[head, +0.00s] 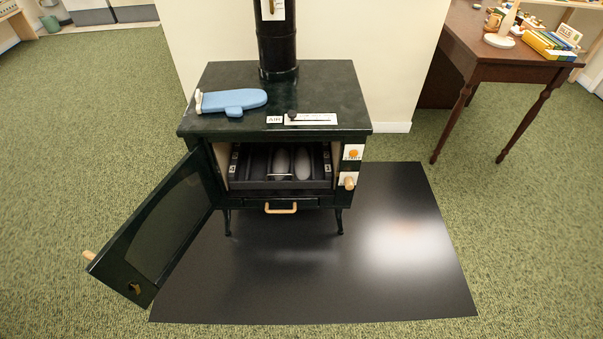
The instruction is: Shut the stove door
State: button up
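The dark green stove (275,95) stands on short legs in the middle of the head view. Its door (160,230) is hinged at the left side and stands wide open, swung out toward the front left. The door has a dark window and a wooden handle (89,256) at its free edge. Inside the open firebox (280,165) I see grey rounded shapes on a dark tray. A small drawer pull (281,208) sits below the opening, and a wooden knob (348,182) on the right front. My gripper is not in view.
A blue oven mitt (232,101) lies on the stove top, with the stovepipe (277,45) behind it. A black floor mat (330,270) lies under the stove. A wooden table (480,60) with books and small items stands at the right. Green carpet is clear at left and front.

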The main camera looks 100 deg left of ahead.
aim_at(149, 246)
jog(key=k, duration=2.6)
jog(key=u, duration=3.15)
jog(key=k, duration=0.65)
jog(key=z, duration=0.8)
jog(key=i, duration=0.5)
